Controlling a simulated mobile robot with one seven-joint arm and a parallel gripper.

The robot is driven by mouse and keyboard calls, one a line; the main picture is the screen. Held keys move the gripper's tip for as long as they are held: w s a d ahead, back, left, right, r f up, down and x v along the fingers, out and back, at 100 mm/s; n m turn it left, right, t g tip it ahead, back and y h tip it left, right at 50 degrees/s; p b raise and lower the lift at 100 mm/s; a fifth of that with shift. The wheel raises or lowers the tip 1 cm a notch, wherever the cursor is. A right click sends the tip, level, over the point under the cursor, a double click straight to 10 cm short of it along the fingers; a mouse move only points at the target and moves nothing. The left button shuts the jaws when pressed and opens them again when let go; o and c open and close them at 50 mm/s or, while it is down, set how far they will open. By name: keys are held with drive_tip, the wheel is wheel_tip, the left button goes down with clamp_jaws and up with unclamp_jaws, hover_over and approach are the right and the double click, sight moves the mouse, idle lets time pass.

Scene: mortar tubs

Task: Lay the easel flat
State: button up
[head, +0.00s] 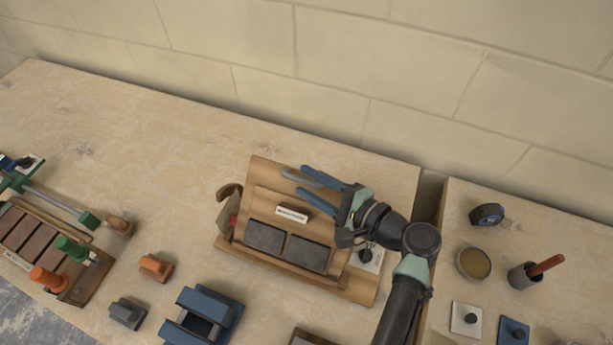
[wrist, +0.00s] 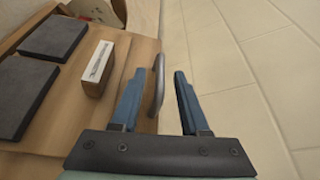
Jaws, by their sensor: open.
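The easel (head: 262,208) is a wooden board with two dark grey slabs (head: 264,237) and a small wooden block with a white label (head: 293,214). It appears to lean back over a wooden base (head: 345,288); its exact tilt is hard to judge. A grey metal handle (wrist: 158,85) stands at the board's upper edge. My gripper (head: 300,180) is open at that edge. In the wrist view, its blue fingers (wrist: 159,72) are on either side of the handle, with the left finger over the board. Contact cannot be told.
A curved brown piece with red (head: 229,208) is at the easel's left. A blue holder (head: 203,315), an orange block (head: 156,267) and a grey block (head: 127,313) lie in front. A gap (head: 428,200) separates the right table, which holds a tub (head: 473,263). The back left is clear.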

drive_tip(key=shift+w+a+f, duration=0.15)
drive_tip(key=shift+w+a, duration=0.25)
drive_tip(key=shift+a, duration=0.05)
clamp_jaws()
idle(1.2)
